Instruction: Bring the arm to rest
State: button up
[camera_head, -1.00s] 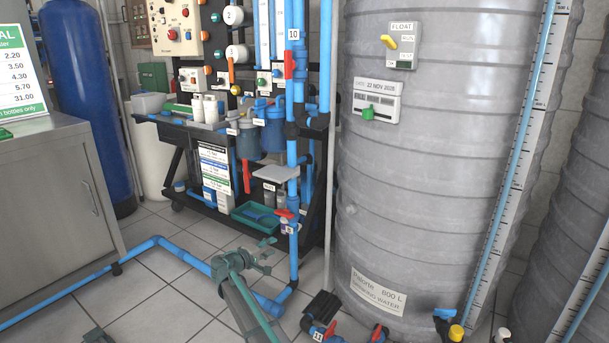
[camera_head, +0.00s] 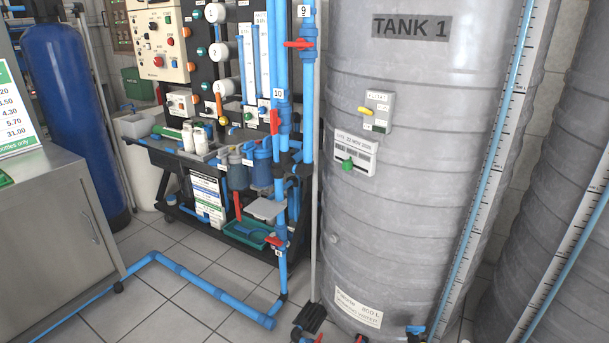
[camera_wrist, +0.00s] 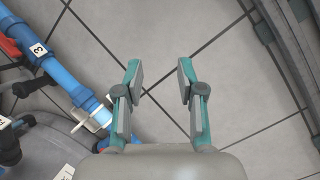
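My gripper (camera_wrist: 160,75) shows in the wrist view with its two teal and grey fingers spread apart. Nothing is between the fingers; bare grey floor tiles lie beyond them. The fingertips are clear of the blue pipe on the left of that view. In the head view the arm and gripper are out of the picture.
A blue pipe (camera_wrist: 62,73) tagged 3 runs left of my gripper. In the head view, grey Tank 1 (camera_head: 400,230) stands at centre right, beside the pipe rack (camera_head: 310,130). A blue floor pipe (camera_head: 200,282) reaches a steel cabinet (camera_head: 50,230). Tiles between are clear.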

jog(key=s+d+r+m+g+y+p, duration=0.1)
jog(key=s+d+r+g+p, duration=0.1)
jog(key=s+r+p, duration=0.5)
jog(key=s+d+r+m+g+y+p, duration=0.1)
jog(key=s+d+r+m+p, duration=0.1)
jog(key=s+r+p, duration=0.6)
jog(key=shift+s+d+r+m+g+y, duration=0.35)
jog(key=shift+s+d, duration=0.25)
jog(key=shift+s, duration=2.05)
